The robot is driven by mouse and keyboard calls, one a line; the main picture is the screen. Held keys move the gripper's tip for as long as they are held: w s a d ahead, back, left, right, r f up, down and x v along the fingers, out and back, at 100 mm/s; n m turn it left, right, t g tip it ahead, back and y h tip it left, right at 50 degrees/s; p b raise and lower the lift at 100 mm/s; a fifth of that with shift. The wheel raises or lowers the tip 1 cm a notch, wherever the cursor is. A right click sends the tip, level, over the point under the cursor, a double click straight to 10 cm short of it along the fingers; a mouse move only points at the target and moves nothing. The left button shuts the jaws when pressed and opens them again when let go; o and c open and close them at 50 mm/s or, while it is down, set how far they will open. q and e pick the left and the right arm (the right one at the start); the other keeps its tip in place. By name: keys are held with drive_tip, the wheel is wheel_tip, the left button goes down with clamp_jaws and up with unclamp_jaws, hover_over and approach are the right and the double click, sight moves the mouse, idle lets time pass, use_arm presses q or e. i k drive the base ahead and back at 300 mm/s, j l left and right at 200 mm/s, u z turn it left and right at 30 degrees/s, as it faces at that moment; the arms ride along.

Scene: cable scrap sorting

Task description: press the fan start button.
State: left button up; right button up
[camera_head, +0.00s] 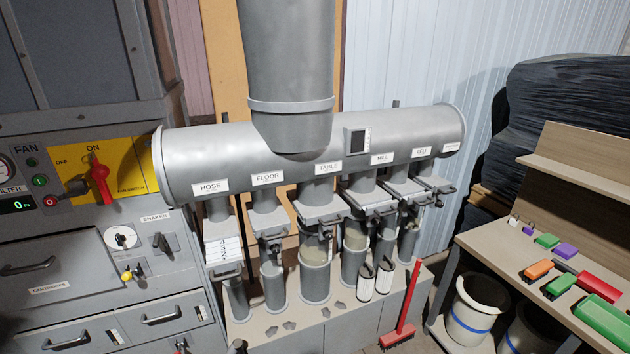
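The fan panel (60,165) is on the grey cabinet at the left edge, under the label FAN. Two small round green parts show there, an upper one (32,162) and a lower one (43,180). A red round button (50,201) sits below them. Their small markings are too fine to read, so I cannot tell which is the start button. A red rotary handle (100,182) on a yellow plate (128,165) stands roughly upright, under the word ON. Neither of my grippers is in view.
A gauge and a green-lit display (17,205) are left of the buttons. A shaker panel (135,240) and drawers (160,313) lie below. A grey duct manifold (300,155) with several gated branches stands right. A workbench (480,240) is at far right.

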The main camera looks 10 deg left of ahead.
sight(38, 180)
drive_tip(key=u, duration=1.95)
